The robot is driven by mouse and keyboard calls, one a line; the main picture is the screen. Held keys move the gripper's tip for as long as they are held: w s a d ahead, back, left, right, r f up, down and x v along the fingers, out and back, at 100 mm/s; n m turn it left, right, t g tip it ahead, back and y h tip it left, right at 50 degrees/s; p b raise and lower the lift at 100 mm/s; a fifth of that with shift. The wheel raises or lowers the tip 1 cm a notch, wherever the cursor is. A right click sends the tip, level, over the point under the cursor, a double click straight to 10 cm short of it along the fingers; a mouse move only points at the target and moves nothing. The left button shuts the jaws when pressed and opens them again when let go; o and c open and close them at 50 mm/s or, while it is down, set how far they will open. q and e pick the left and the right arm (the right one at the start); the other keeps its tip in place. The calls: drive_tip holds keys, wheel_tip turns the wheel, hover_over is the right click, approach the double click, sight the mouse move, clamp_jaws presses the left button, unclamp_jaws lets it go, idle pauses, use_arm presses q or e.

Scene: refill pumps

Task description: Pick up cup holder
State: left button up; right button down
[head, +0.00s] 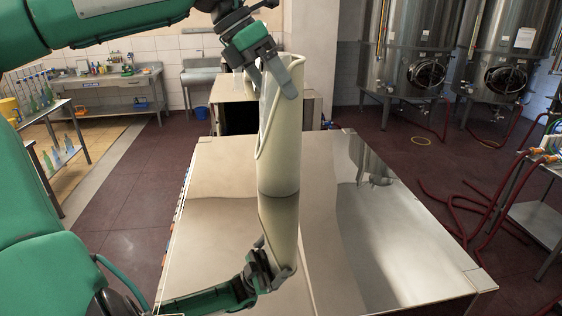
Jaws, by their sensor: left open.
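The cup holder (278,150) is a tall cream-white cylinder with a slanted edge down its left side. It stands upright on a shiny metal table (390,250). My left gripper (272,84) is at its upper end, pointing down, with its fingers open. One finger overlaps the front of the holder and the other shows at its upper left edge. I cannot tell whether either finger touches it. The gripper hides part of the holder's top. My right gripper is not in view.
The tabletop mirrors the holder and my left gripper, and is otherwise clear to the right. Behind it stands a metal box (235,95). Steel tanks (410,50) are at the back right, red hoses (455,195) lie on the floor, and a sink bench (110,95) is at the back left.

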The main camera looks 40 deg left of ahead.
use_arm(q)
drive_tip(key=shift+s, duration=0.2)
drive_tip(key=shift+c, duration=0.9)
drive_tip(key=shift+r, duration=0.1)
drive_tip(key=c, duration=1.3)
